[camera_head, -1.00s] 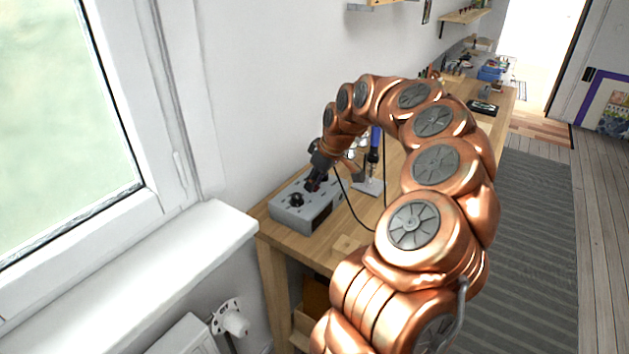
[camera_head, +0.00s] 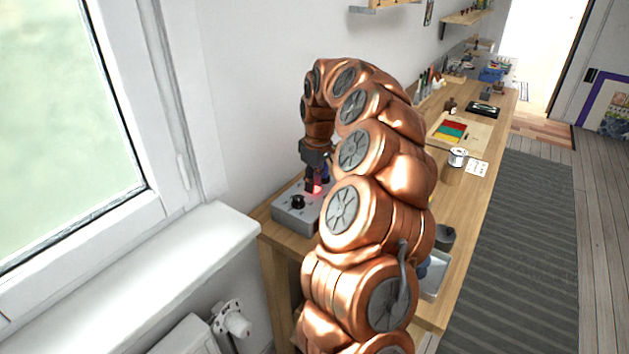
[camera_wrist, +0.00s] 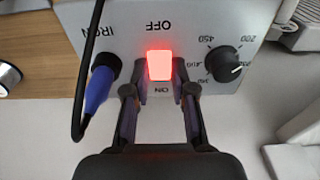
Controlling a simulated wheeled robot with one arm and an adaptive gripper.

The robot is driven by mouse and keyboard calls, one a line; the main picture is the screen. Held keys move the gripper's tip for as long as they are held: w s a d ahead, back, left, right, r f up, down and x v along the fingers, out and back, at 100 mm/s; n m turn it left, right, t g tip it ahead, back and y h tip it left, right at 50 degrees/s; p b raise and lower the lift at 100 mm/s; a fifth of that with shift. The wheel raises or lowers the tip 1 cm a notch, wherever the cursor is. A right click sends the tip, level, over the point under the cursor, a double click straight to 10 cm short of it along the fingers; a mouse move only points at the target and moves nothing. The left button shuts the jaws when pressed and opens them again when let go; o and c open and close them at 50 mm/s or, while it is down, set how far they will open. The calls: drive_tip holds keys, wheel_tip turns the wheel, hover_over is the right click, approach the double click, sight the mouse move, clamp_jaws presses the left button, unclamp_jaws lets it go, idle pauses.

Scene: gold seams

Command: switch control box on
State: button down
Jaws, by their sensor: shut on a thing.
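The grey control box (camera_head: 284,211) stands at the near left end of the wooden bench in the head view. The switch (camera_wrist: 160,65) between the marks glows red. My gripper (camera_wrist: 160,95) has its fingertips on either side of the switch's lower part, shut on it. In the head view my gripper (camera_head: 316,180) points down at the box beside a red glow.
A black cable (camera_wrist: 84,75) runs from the blue plug. Along the bench lie a solder spool (camera_head: 458,156), a board with coloured strips (camera_head: 452,131) and a metal tray (camera_head: 432,285). The white windowsill (camera_head: 150,270) is left of the bench.

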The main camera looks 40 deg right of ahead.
drive_tip(key=shift+g, duration=0.4)
drive_tip(key=c, duration=1)
unclamp_jaws()
drive_tip(key=shift+w, duration=0.1)
drive_tip(key=shift+o, duration=0.2)
drive_tip(key=shift+r, duration=0.1)
wheel_tip(320, 180, up, 12)
drive_tip(key=shift+s, duration=0.2)
